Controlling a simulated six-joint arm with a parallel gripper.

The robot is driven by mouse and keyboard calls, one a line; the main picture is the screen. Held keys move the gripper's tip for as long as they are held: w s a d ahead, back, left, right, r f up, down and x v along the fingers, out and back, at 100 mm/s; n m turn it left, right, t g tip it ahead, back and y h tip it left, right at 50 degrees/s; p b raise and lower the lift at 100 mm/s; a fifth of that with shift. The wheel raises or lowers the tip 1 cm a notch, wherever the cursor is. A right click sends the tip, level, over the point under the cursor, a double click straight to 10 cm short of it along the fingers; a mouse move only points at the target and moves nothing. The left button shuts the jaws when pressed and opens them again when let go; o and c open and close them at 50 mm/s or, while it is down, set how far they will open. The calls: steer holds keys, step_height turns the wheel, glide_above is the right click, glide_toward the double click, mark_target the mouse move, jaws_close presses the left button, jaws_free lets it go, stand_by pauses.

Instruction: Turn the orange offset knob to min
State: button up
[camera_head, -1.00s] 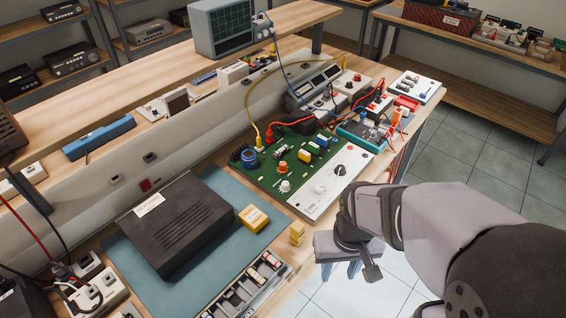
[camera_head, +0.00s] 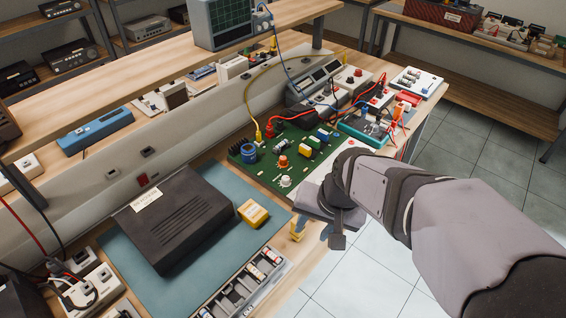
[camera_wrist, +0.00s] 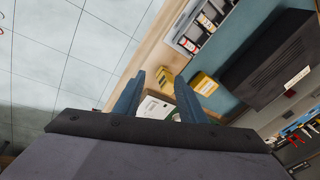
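The orange knob (camera_head: 283,161) stands on the green circuit board (camera_head: 262,172) in the head view. A white knob (camera_head: 285,181) stands just in front of it. Which way the orange knob points is too small to tell. My gripper (camera_head: 312,230) hangs by the bench's front edge, to the right of and nearer than the orange knob, and touches no knob. In the wrist view its two blue fingers (camera_wrist: 158,88) are apart with nothing gripped. A corner of the white panel (camera_wrist: 153,107) shows between them; the orange knob is not visible there.
A black box (camera_head: 180,225) and a yellow block (camera_head: 252,213) lie on the blue mat (camera_head: 235,190). A small yellow stack (camera_head: 297,228) stands at the bench edge near my fingers. Red, yellow and blue cables cross behind the board. My arm covers much of the white panel.

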mark_target(283, 159)
steer(key=w+a+r+m+t+h+b, duration=0.1)
steer(key=w+a+m+t+b, duration=0.25)
steer(key=w+m, duration=0.5)
steer(key=w+a+r+m+t+b, duration=0.15)
steer(key=w+m+t+b, duration=0.3)
steer(key=w+m, duration=0.45)
steer(key=w+a+m+t+h+b, duration=0.1)
steer(key=w+a+m+t+b, duration=0.2)
steer(key=w+m+b, duration=0.5)
steer(key=f+m, duration=0.3)
steer(key=d+f+m+h+p, duration=0.1)
steer(key=f+m, duration=0.1)
steer(key=f, duration=0.1)
steer(key=d+f+m+h, duration=0.1)
steer(key=f+m, duration=0.2)
steer(key=shift+d+f+m+p, duration=0.15)
steer(key=shift+f+m+p, duration=0.15)
steer(key=shift+m, duration=0.05)
steer(key=shift+p+x, duration=0.45)
steer(key=shift+x, duration=3.15)
jaws_close()
